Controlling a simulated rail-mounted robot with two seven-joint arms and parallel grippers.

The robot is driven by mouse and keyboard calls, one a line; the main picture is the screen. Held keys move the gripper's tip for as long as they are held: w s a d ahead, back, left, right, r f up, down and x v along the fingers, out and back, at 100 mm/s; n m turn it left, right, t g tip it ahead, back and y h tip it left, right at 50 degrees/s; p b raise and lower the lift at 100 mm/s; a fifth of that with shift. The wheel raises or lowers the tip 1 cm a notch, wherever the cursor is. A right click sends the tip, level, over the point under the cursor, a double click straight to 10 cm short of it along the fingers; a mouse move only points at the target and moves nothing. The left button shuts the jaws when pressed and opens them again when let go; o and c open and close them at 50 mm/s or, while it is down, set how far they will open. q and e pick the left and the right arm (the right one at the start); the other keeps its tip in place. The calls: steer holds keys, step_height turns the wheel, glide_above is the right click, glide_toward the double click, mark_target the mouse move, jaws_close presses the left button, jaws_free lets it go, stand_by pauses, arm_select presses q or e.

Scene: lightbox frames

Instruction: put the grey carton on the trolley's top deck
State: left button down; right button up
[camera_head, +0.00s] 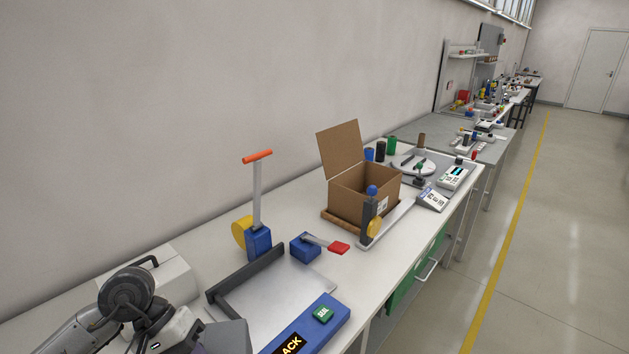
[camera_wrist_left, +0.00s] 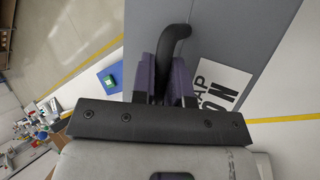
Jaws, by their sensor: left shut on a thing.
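My right gripper and the trolley are not in view.
A white bench (camera_head: 200,240) runs along the wall. Open floor (camera_head: 560,240) lies at the right.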

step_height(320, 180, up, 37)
steer(key=p, duration=3.6)
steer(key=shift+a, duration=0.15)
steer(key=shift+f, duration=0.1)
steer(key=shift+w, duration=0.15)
